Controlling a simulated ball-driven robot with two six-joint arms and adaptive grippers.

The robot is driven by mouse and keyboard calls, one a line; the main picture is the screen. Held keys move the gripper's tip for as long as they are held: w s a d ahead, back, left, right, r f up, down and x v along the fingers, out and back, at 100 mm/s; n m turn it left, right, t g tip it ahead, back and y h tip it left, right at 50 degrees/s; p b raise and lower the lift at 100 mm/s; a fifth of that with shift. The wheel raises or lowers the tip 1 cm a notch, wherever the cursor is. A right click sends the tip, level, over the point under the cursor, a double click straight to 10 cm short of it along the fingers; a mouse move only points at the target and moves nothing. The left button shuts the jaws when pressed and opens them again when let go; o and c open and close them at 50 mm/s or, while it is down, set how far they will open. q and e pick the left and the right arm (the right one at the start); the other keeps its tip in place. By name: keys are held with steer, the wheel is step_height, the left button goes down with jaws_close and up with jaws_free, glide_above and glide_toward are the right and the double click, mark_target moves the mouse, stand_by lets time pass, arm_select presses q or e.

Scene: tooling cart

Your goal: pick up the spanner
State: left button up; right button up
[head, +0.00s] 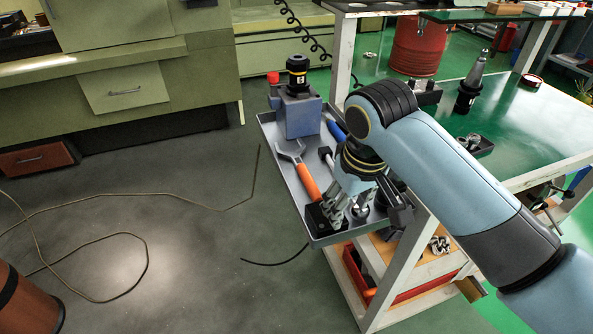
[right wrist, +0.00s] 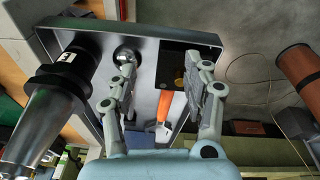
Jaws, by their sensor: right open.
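My right gripper (head: 346,212) is over the front part of the tray, just right of the spanner's handle. In the right wrist view my right gripper (right wrist: 166,72) is open with nothing between its fingertips. My left gripper is not in view.
A grey block with a black tool holder (head: 298,75) stands at the tray's back. A blue-handled tool (head: 336,129) lies near it. A black block (right wrist: 178,62) and a shiny round knob (right wrist: 127,56) sit close to my fingers. The cart's green top (head: 540,130) is to the right.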

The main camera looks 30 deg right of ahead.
step_height(320, 180, up, 6)
steer(key=m+g, duration=0.2)
glide_above(307, 174)
steer(key=shift+y, duration=0.4)
step_height(307, 174, down, 11)
steer(key=shift+s+r, duration=0.1)
steer(key=shift+r, duration=0.1)
steer(key=shift+c, duration=0.4)
jaws_close()
steer(key=shift+r, duration=0.1)
